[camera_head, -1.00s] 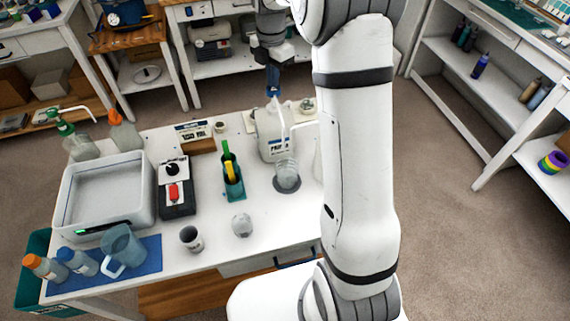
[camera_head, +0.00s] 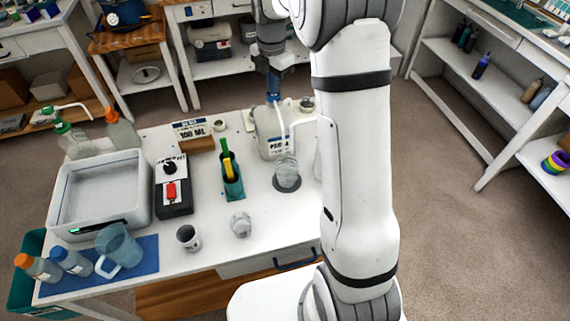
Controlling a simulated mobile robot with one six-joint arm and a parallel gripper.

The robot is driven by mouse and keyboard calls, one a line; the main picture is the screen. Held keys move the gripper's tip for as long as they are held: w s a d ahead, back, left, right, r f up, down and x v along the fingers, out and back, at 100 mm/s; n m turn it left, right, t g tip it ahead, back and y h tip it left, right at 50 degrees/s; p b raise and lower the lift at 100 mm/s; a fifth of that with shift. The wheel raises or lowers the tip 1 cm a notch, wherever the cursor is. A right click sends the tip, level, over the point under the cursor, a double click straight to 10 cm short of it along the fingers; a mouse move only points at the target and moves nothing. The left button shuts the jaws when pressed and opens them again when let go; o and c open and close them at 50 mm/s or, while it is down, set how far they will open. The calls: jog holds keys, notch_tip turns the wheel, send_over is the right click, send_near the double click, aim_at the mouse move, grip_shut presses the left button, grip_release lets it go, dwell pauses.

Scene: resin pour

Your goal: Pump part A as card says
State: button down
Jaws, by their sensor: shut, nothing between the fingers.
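The white part A jug (camera_head: 268,147) stands at the back right of the bench with a lettered label on its front. Its white pump spout (camera_head: 302,121) bends to the right and down over a clear cup (camera_head: 286,168) on a dark round pad. My gripper (camera_head: 273,97), with blue fingers, is shut and empty, pointing down at the top of the jug. I cannot tell if it touches the pump head, which it partly hides. The card (camera_head: 189,129) stands on a wooden block at the back; its small print is hard to read.
Left on the bench are a grey tub (camera_head: 101,192), a black box with a red switch (camera_head: 173,190) and a holder with coloured tools (camera_head: 233,184). A blue mat (camera_head: 137,270) bears bottles and a jug. Two small cups stand at the front. My arm hides the bench's right end.

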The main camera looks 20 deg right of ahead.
jog(key=shift+r+p, duration=1.4)
jog(key=shift+r, duration=0.45)
jog(key=shift+f+b, duration=0.7)
jog(key=shift+f, duration=0.4)
jog(key=shift+r+p, duration=0.8)
jog(key=shift+r, duration=0.3)
notch_tip(320, 180, up, 6)
jog(key=p, duration=0.4)
